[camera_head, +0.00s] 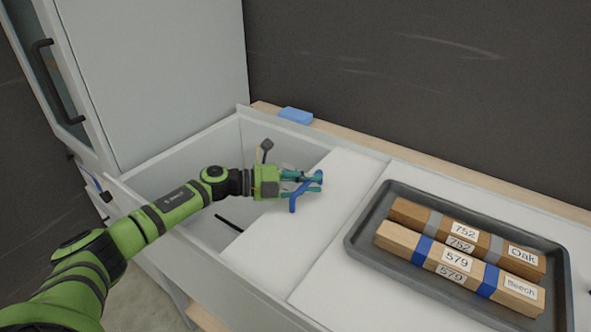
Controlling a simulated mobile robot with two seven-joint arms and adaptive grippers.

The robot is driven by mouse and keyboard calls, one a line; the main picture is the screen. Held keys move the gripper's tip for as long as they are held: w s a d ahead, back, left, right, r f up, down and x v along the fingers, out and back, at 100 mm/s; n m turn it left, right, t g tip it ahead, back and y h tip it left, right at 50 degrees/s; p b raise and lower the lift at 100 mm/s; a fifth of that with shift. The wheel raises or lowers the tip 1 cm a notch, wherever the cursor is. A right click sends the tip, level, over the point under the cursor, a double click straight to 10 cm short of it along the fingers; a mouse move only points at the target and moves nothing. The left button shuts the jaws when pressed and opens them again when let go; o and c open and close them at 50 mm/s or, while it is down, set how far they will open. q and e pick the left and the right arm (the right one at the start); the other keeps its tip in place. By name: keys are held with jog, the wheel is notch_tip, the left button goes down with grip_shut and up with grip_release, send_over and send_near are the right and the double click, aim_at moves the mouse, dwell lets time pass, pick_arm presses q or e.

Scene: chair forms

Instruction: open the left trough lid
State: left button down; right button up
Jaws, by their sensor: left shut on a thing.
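The left trough lid (275,232) is a white flat panel. It covers the right part of the left trough (190,160), whose left part is uncovered. The blue handle (293,204) stands on the lid. My left gripper (313,182) reaches in from the left over the trough and is shut on the blue handle. The fingers hide part of the handle. My right gripper is not in view.
A dark grey tray (356,240) with wooden bars labelled Oak and Beech sits on the white surface at right. A blue block (295,116) lies on the wooden ledge behind. A grey cabinet (160,75) stands at left. Dark tool-like things show inside the trough.

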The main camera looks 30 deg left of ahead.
aim_at(295, 192)
pick_arm(q)
jog(key=d, duration=0.2)
jog(key=d+p, duration=0.1)
jog(key=d, duration=0.2)
jog(key=shift+s+d+p, duration=0.35)
jog(key=shift+s+p, duration=0.05)
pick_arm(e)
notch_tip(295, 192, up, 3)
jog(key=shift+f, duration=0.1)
pick_arm(q)
jog(key=c, duration=1.1)
grip_release()
jog(key=shift+a, duration=0.15)
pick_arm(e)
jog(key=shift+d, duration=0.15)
pick_arm(q)
jog(key=shift+s+a, duration=0.15)
jog(key=shift+a, duration=0.05)
jog(key=v, duration=1.1)
jog(key=shift+s+a, duration=0.15)
